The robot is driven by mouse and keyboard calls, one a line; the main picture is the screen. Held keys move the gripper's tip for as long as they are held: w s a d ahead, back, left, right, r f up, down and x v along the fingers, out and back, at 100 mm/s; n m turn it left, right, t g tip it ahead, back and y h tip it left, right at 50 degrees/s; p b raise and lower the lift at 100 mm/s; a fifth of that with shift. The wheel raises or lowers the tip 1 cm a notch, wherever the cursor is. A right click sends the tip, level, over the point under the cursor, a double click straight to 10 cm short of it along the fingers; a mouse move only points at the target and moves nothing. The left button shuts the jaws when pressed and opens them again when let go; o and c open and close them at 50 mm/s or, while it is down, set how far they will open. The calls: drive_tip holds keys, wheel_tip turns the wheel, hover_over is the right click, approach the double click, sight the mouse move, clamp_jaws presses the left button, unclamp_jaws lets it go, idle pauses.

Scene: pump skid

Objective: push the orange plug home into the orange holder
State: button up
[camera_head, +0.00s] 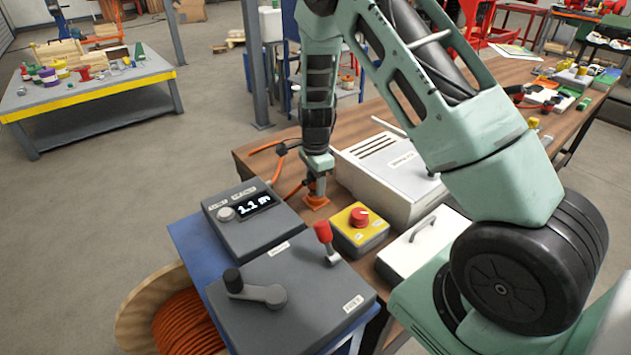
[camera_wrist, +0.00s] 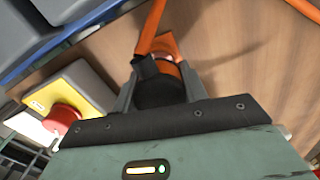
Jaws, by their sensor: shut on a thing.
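The orange holder (camera_head: 316,202) stands on the wooden bench, beside the grey meter box. In the wrist view its orange square face (camera_wrist: 166,45) shows just beyond my fingertips. My gripper (camera_head: 317,180) points down right above the holder. In the wrist view my gripper (camera_wrist: 158,88) is shut on a dark, rounded body between its fingers, which I take to be the orange plug (camera_wrist: 160,92). An orange cable (camera_wrist: 150,25) runs off from there to the top edge. The plug's tip is hidden, so I cannot tell how deep it sits in the holder.
A yellow box with a red button (camera_head: 360,217) stands close to the holder. A white vented case (camera_head: 385,195) is just behind it. A grey meter box (camera_head: 250,225) and a lever panel (camera_head: 290,300) lie to the left and front. Orange cable loops nearby (camera_head: 276,172).

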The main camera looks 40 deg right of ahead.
drive_tip(key=shift+f+b, duration=0.45)
drive_tip(key=shift+f, duration=0.45)
drive_tip(key=o, duration=1.2)
drive_tip(key=shift+r, duration=0.1)
wheel_tip(320, 180, up, 17)
drive_tip(key=shift+r+b, duration=0.15)
drive_tip(key=shift+b, duration=0.2)
